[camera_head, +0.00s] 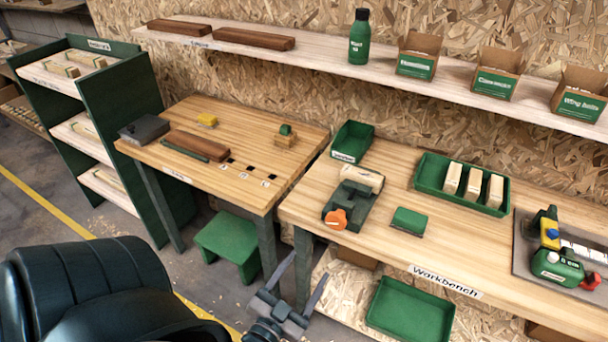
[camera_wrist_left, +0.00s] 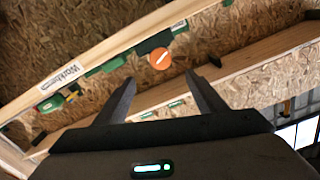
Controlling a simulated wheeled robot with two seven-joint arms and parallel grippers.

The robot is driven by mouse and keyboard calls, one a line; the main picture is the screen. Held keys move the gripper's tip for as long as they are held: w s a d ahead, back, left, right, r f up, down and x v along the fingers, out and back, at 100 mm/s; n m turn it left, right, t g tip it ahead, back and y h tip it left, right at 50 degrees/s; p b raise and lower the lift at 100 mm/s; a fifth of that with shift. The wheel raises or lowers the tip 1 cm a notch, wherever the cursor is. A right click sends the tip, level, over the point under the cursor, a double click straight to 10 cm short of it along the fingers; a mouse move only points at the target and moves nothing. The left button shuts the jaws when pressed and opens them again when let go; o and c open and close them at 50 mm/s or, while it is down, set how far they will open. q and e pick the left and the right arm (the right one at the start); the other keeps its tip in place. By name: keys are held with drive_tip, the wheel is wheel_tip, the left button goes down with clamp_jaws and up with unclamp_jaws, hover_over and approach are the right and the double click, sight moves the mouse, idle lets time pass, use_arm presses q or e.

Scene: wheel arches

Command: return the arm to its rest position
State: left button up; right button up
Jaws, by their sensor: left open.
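My left arm (camera_head: 90,290), black and bulky, comes in at the lower left of the head view. Its left gripper (camera_head: 308,266) is in front of the workbench's left end, low near the front edge. The two grey fingers stand apart with nothing between them. In the wrist view the open fingers of the left gripper (camera_wrist_left: 160,77) point toward the bench edge, with an orange round knob beyond them. My right arm and gripper are not in view.
The workbench (camera_head: 470,262) holds a vise-like tool with an orange knob (camera_head: 336,219), a green tray of pale blocks (camera_head: 428,177) and a green bottle lying down (camera_head: 557,267). A green stool (camera_head: 228,243) stands under the left table (camera_head: 230,120). A green bin (camera_head: 410,312) sits on the lower shelf.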

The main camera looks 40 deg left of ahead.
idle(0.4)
use_arm(q)
drive_tip(key=s+d+f+g+h+b, duration=0.1)
drive_tip(key=s+d+f+g, duration=0.15)
drive_tip(key=f, duration=1.05)
drive_tip(key=s+d+f+g+h+b, duration=0.2)
drive_tip(key=d+f+g, duration=0.15)
drive_tip(key=f, duration=0.95)
drive_tip(key=s+d+f+g+h+b, duration=0.15)
drive_tip(key=d+f, duration=0.25)
drive_tip(key=f, duration=0.9)
drive_tip(key=s+f+m+g+b, duration=0.15)
drive_tip(key=s+f+g, duration=0.35)
drive_tip(key=s+f, duration=1)
drive_tip(key=s+a+f+g, duration=0.2)
drive_tip(key=s+f, duration=0.2)
drive_tip(key=s, duration=0.2)
drive_tip(key=s+a+f+g+b, duration=0.1)
drive_tip(key=s+a+f+g, duration=0.1)
drive_tip(key=s+f, duration=0.2)
drive_tip(key=s, duration=0.2)
drive_tip(key=shift+s, duration=0.3)
